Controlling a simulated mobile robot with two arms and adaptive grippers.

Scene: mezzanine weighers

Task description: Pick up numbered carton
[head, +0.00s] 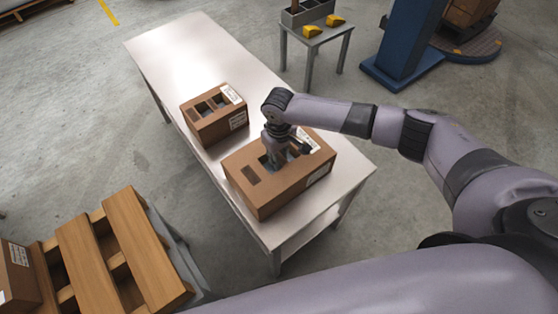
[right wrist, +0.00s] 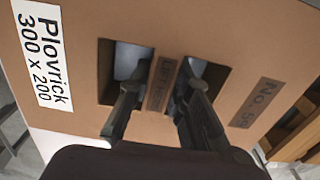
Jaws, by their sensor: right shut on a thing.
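A brown carton (head: 287,182) is at the near end of the pale table in the head view. In the right wrist view its top (right wrist: 205,32) has a white label reading "Plovrick 300 x 200", a dark strip starting "No.", and two cut-out openings with a bridge between them. My right gripper (head: 275,158) reaches down onto the carton top. In the right wrist view its two fingers (right wrist: 160,88) go into the openings, one on each side of the bridge, and are shut on it. I cannot tell whether the carton is slightly raised. My left gripper is out of view.
A smaller carton (head: 205,127) with openings stands farther back on the table (head: 165,50). A small stand (head: 318,38) and a blue machine (head: 410,45) are behind.

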